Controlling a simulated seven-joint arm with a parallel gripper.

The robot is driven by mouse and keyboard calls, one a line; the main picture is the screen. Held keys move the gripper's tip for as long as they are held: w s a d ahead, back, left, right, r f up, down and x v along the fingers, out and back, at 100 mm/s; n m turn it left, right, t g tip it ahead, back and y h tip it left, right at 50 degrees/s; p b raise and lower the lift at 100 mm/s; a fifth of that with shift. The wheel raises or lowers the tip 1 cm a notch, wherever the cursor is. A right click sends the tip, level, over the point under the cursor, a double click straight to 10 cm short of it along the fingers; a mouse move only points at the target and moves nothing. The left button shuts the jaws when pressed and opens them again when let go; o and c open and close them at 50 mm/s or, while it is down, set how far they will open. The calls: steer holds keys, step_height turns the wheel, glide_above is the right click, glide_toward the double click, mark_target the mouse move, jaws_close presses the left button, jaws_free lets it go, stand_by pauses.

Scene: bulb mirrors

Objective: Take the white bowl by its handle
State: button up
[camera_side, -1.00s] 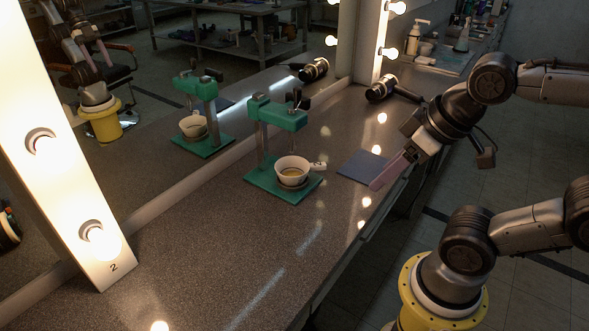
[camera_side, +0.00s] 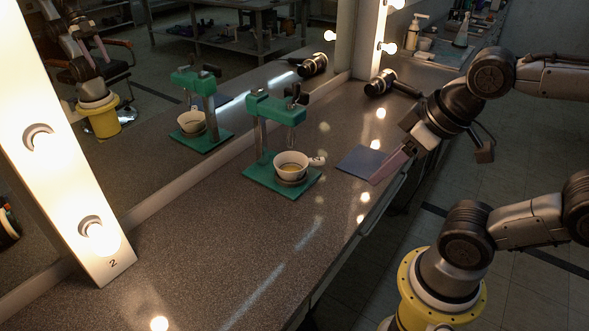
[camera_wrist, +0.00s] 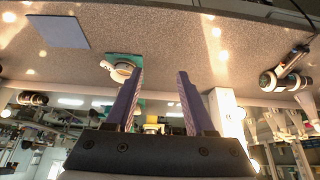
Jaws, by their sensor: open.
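The white bowl (camera_side: 291,164) sits on the green base of a stand (camera_side: 255,183), under its raised arm, with something yellowish inside. Its handle (camera_side: 317,161) points right, toward my gripper, in the side view. My gripper (camera_side: 376,177) is open and empty, right of the bowl and apart from it, near the counter's front edge. In the wrist view the two fingers of my gripper (camera_wrist: 160,74) are spread. The bowl (camera_wrist: 122,72) shows just left of the left finger, which partly covers it, with the handle (camera_wrist: 104,65) clear to its left.
A dark blue mat (camera_side: 362,160) lies between the bowl and the gripper side. A black hair-dryer-like object (camera_side: 380,82) lies farther back. A mirror (camera_side: 150,175) runs behind the stand and reflects it. A lit bulb strip (camera_side: 65,150) stands at left. The near counter is clear.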

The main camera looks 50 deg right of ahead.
steer(key=shift+c, duration=0.6)
